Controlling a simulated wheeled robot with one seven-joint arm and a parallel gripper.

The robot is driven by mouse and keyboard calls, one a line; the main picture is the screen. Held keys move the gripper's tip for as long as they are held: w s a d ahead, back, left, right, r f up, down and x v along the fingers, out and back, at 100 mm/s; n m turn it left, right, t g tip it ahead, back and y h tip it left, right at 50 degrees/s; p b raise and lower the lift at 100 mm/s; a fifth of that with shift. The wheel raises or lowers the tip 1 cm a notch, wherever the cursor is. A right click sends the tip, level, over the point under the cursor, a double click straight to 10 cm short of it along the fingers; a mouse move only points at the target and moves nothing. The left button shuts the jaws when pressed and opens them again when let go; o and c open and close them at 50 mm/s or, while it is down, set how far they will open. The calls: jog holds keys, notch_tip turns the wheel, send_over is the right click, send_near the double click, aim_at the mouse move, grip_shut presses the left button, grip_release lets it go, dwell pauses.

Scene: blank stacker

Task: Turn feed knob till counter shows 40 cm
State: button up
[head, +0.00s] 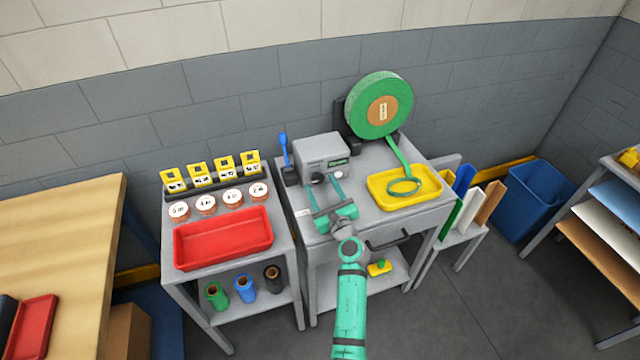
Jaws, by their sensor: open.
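The grey feed machine (322,149) stands on the grey bench. Its counter (338,162) is a small dark display with greenish digits, too small to read. A round grey knob (316,177) shows low on the machine's front, and I take it for the feed knob. My gripper (323,184) is open just in front of the machine, with its two fingers pointing at the front face. The knob appears between the fingertips in the picture; I cannot tell whether they touch it. A green roll of strap (366,112) stands behind on the right, its strap running down to a yellow tray (376,196).
A blue-handled lever (283,150) rises left of the machine. A left cart holds a red tray (190,250), round labelled discs (206,202) and yellow tags (200,172). A blue bin (530,200) stands at the right. The floor at front right is clear.

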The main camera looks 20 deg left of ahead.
jog(key=shift+x, duration=1.05)
jog(key=c, duration=1)
jog(key=shift+c, duration=0.2)
jog(key=shift+m, duration=0.3)
jog(key=m, duration=0.8)
jog(key=shift+f, duration=0.1)
jog(key=shift+m, duration=0.4)
